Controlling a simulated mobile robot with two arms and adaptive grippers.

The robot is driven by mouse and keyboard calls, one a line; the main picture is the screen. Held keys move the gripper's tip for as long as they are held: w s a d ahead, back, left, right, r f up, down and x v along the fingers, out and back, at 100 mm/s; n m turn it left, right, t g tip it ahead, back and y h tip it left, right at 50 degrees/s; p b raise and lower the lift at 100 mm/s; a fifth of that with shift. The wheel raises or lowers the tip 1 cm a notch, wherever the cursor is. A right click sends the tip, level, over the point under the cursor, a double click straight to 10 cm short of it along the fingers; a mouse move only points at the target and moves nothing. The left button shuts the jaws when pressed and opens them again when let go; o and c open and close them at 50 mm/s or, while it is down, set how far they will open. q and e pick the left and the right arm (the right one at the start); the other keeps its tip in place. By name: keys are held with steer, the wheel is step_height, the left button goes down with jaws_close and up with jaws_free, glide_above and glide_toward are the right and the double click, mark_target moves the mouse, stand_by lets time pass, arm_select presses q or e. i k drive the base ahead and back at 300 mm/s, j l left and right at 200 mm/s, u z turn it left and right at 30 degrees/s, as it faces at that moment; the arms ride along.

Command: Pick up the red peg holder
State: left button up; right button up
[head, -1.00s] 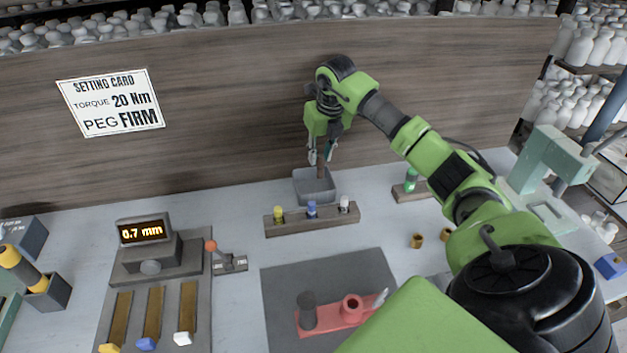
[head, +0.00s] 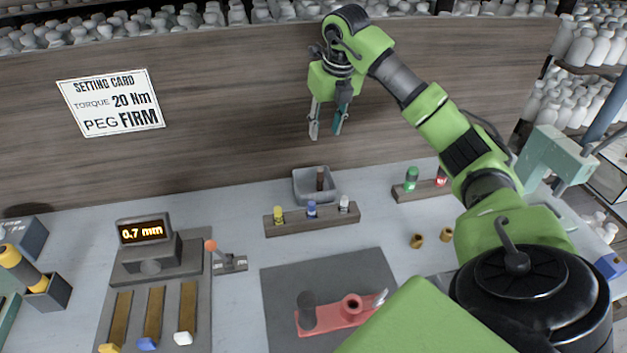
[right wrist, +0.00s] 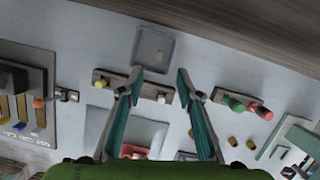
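A red-capped peg holder (head: 441,181) stands in the small wooden rack (head: 416,193) at the right, partly hidden behind my right arm. It also shows in the right wrist view (right wrist: 267,114), beside a green-capped one (right wrist: 238,105). My right gripper (head: 325,134) is open and empty, raised above the grey tray (head: 300,196) and left of the red holder. In the right wrist view its two fingers (right wrist: 160,76) are spread apart with nothing between them. My left gripper is not in view.
A brown peg (head: 320,178) stands in the grey tray. A rack (head: 291,222) with yellow, blue and white-capped pieces stands in front. A red fixture (head: 330,317) lies on a dark mat (head: 285,278). Brass rings (head: 416,241) lie at right. A green press (head: 550,150) stands far right.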

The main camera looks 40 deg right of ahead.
mark_target(312, 319)
steer(key=k, duration=2)
